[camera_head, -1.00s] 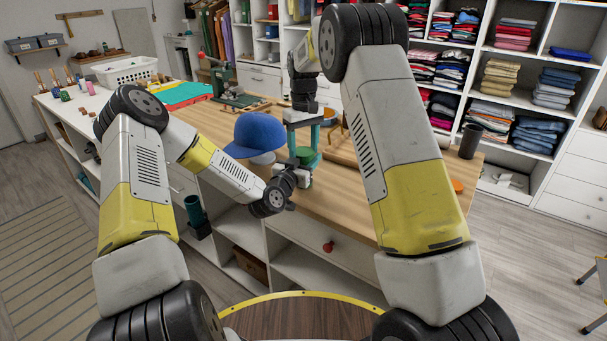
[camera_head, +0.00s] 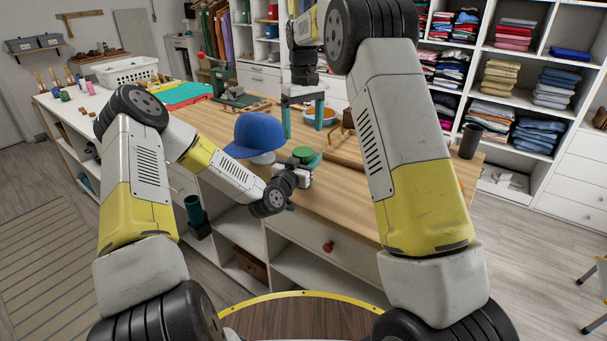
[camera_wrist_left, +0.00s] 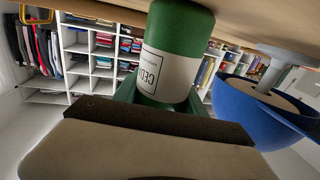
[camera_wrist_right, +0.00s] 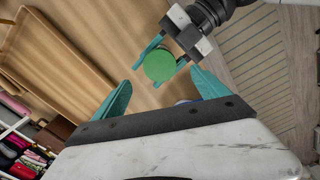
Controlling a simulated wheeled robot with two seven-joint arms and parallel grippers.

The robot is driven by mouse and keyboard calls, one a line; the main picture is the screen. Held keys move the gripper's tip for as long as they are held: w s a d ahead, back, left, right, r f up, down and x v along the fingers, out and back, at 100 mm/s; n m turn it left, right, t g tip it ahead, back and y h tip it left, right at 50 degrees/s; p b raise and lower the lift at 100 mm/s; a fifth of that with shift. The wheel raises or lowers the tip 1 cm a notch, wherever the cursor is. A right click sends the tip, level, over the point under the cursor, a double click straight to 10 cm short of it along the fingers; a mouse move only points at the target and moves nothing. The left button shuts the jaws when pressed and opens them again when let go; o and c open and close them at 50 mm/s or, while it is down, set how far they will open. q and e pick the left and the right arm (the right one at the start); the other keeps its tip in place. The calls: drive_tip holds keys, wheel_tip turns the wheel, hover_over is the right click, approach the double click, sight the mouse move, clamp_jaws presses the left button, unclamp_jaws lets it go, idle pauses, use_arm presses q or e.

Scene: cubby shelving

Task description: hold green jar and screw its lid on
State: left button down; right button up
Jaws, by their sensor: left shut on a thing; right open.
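The green jar (camera_wrist_left: 178,45) with a cream label stands upright in my left gripper, whose teal fingers are shut around it. The left gripper (camera_head: 305,164) shows over the workbench's front part in the head view. A flat green lid (camera_wrist_right: 160,65) is on top of the jar and hides its mouth; how tightly it sits cannot be told. It also shows in the head view (camera_head: 304,153). My right gripper (camera_head: 303,119) is open and empty above the jar, pointing down. In the right wrist view its fingers (camera_wrist_right: 160,82) spread to either side of the lid, apart from it.
A blue cap (camera_head: 256,133) on a stand is just left of the jar on the wooden workbench (camera_head: 350,208). A dark cup (camera_head: 470,140) stands at the right end.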

wheel_tip(320, 180, up, 5)
idle(0.3)
use_arm(q)
drive_tip(key=c, duration=0.6)
unclamp_jaws()
drive_tip(key=v, duration=0.7)
drive_tip(key=shift+s+a, duration=0.2)
drive_tip(key=shift+s, duration=0.15)
